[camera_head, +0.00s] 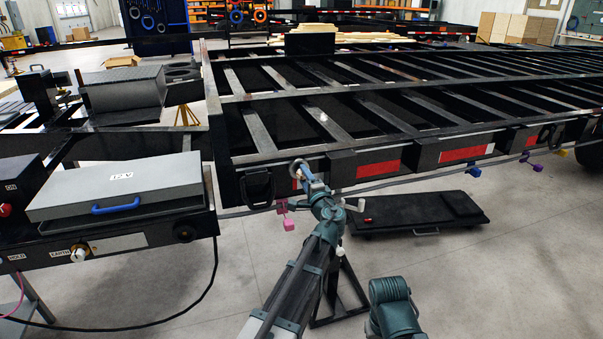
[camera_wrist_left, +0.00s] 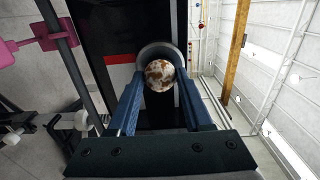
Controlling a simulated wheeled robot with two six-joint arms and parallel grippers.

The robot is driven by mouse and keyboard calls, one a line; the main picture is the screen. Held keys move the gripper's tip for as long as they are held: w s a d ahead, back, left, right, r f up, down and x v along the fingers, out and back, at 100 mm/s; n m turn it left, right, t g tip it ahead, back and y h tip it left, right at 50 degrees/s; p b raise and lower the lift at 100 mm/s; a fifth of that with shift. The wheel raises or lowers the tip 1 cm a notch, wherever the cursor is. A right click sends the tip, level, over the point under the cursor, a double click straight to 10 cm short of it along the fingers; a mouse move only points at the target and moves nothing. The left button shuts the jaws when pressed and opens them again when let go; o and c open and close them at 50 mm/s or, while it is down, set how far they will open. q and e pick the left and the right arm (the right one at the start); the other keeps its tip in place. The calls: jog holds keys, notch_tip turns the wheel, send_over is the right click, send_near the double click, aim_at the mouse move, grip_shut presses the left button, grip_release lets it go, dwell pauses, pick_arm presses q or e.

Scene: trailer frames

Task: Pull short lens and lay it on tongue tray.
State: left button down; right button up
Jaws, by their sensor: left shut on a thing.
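My left gripper (camera_head: 303,174) is at the trailer's near side rail, just right of a black ring. In the left wrist view its two blue fingers (camera_wrist_left: 160,95) are shut on a round piece with a blotchy white and brown face, which I take as the short lens (camera_wrist_left: 159,75). A grey rounded rim (camera_wrist_left: 158,48) curves around its far side. The lens lies against the dark rail beside a red and white strip; I cannot tell whether it is seated or free. I cannot tell which surface is the tongue tray. My right gripper is out of view.
A grey case with a blue handle (camera_head: 115,190) stands on the bench at left. A pink clip (camera_head: 287,214) hangs just below the rail beside my gripper. A black creeper board (camera_head: 420,212) lies on the floor. Open floor lies at right.

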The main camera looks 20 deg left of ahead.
aim_at(304, 177)
pick_arm(q)
jog(key=shift+v, duration=2.4)
